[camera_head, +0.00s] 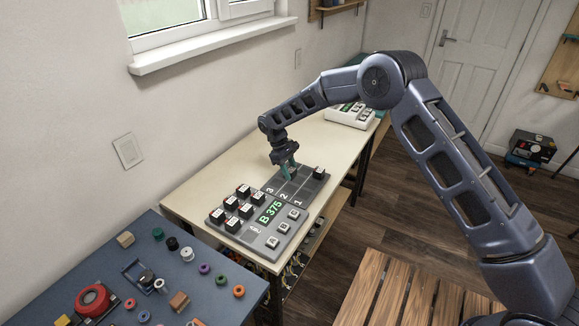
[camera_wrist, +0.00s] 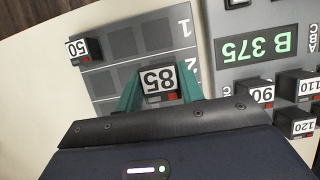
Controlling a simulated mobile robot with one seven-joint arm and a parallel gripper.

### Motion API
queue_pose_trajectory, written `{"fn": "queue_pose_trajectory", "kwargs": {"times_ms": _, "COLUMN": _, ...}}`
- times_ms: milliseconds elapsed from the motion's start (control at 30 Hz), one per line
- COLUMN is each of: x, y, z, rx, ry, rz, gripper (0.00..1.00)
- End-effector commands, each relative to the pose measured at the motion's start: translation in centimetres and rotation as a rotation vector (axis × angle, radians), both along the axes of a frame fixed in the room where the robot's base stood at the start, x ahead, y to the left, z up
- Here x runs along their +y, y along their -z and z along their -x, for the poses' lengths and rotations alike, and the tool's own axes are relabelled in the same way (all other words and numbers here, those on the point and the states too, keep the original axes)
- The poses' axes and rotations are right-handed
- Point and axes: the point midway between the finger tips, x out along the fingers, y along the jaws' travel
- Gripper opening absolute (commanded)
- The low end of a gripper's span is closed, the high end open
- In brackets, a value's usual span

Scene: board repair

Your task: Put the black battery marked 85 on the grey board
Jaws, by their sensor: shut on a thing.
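My gripper (camera_wrist: 160,94) has teal fingers shut on the black battery marked 85 (camera_wrist: 157,82), one finger on each side. In the head view my gripper (camera_head: 286,170) is over the grey board with rows numbered 1, 2 and 3 (camera_head: 308,187), near its far side. The battery's label shows upside down in the wrist view. I cannot tell whether its base touches the board.
A second grey panel with a green B 375 display (camera_head: 271,212) adjoins the board and holds several batteries, including one marked 90 (camera_wrist: 258,93). A white device (camera_head: 350,115) stands at the back.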

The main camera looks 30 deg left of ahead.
Motion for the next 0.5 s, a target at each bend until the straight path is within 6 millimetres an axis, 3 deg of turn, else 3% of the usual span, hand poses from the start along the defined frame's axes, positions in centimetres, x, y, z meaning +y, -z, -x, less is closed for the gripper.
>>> {"fn": "queue_pose_trajectory", "kwargs": {"times_ms": 500, "x": 0.0, "y": 4.7, "z": 0.0, "rx": 0.0, "ry": 0.0, "rz": 0.0, "gripper": 0.13}}
